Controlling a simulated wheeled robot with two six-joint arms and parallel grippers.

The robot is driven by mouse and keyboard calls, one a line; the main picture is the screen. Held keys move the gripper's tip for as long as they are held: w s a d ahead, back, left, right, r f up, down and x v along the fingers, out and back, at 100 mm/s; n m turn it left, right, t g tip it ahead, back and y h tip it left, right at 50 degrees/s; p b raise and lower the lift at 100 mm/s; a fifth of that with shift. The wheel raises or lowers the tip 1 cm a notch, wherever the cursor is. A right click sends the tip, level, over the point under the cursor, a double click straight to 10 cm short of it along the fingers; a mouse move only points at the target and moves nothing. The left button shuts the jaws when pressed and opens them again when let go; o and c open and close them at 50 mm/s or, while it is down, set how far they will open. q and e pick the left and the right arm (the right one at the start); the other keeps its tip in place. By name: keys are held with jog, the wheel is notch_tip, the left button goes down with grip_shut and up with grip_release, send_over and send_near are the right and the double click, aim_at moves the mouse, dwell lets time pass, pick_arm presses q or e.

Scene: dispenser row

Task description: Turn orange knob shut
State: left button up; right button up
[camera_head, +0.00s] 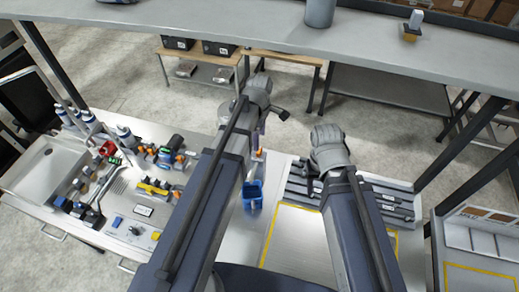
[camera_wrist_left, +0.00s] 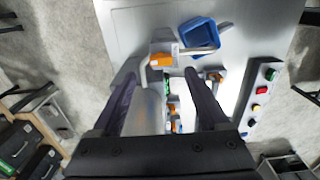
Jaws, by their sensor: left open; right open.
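Several orange knobs show in the left wrist view. One orange knob (camera_wrist_left: 161,60) is on a light grey block just beyond the fingertips; smaller orange parts show between the fingers and to the right. I cannot tell which is the task's knob. In the head view a small orange part (camera_head: 258,153) shows beside my left arm, above a blue bin (camera_head: 252,193). My left gripper (camera_wrist_left: 161,80) is open, its two dark fingers apart on either side of a pale cylinder (camera_wrist_left: 151,110); no grip on a knob shows. My right gripper's fingers are hidden behind its wrist.
The blue bin (camera_wrist_left: 198,34) lies beyond the left gripper. A button box (camera_wrist_left: 259,95) stands to the right. In the head view, bottles, tools and a sink (camera_head: 45,170) fill the left bench. A grey shelf (camera_head: 260,28) crosses the top.

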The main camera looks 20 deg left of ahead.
aim_at(259, 152)
pick_arm(q)
notch_tip(259, 152, down, 6)
jog(key=b, duration=0.5)
jog(key=shift+f+b, duration=0.15)
jog(key=shift+b, duration=0.15)
jog(key=shift+s, duration=0.1)
grip_shut()
